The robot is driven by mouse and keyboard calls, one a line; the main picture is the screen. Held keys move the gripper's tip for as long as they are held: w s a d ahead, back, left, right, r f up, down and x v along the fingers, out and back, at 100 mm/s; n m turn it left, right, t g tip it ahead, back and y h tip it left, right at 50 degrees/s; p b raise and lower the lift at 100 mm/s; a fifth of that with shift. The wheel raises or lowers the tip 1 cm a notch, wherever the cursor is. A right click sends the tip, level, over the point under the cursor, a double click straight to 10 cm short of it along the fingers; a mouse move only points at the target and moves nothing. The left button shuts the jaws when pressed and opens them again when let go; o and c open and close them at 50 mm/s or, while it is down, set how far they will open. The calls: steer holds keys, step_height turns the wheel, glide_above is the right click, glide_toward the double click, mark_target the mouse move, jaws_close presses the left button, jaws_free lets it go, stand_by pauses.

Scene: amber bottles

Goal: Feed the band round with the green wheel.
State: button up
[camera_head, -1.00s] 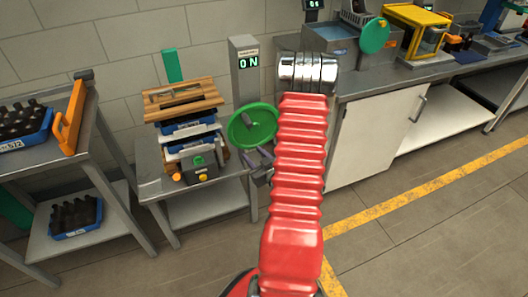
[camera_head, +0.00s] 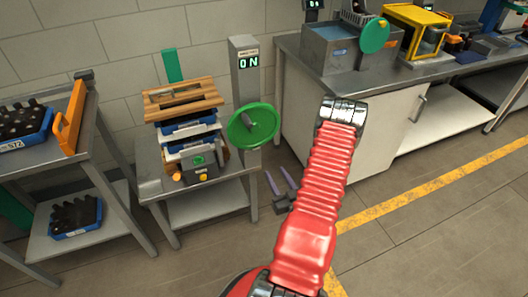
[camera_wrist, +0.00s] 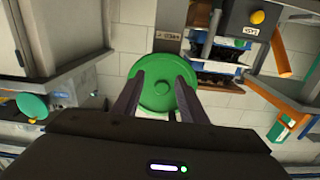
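A green wheel (camera_head: 258,127) is mounted on a grey post (camera_head: 244,75) with a lit "ON" display, beside the small metal stand. The wheel also shows in the wrist view (camera_wrist: 160,92), between and beyond my finger tips. My gripper (camera_head: 277,171) is open and empty, its two purplish fingers apart, below and to the right of the wheel. There is a visible gap between fingers and wheel in the head view. I cannot make out the band for certain.
A stack of blue crates and wooden boards (camera_head: 183,100) stands left of the wheel on the metal stand (camera_head: 157,185). A rack with bottle crates (camera_head: 25,122) is at the left. A bench (camera_head: 350,80) with a green disc (camera_head: 376,35) is at the right. Open floor lies in front.

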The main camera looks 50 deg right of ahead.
mark_target(259, 145)
steer(key=x, duration=1.4)
steer(key=shift+a, duration=0.1)
steer(key=shift+c, duration=0.6)
jaws_close()
steer(key=c, duration=0.9)
jaws_free()
steer(key=o, duration=1)
steer(key=shift+s, duration=0.1)
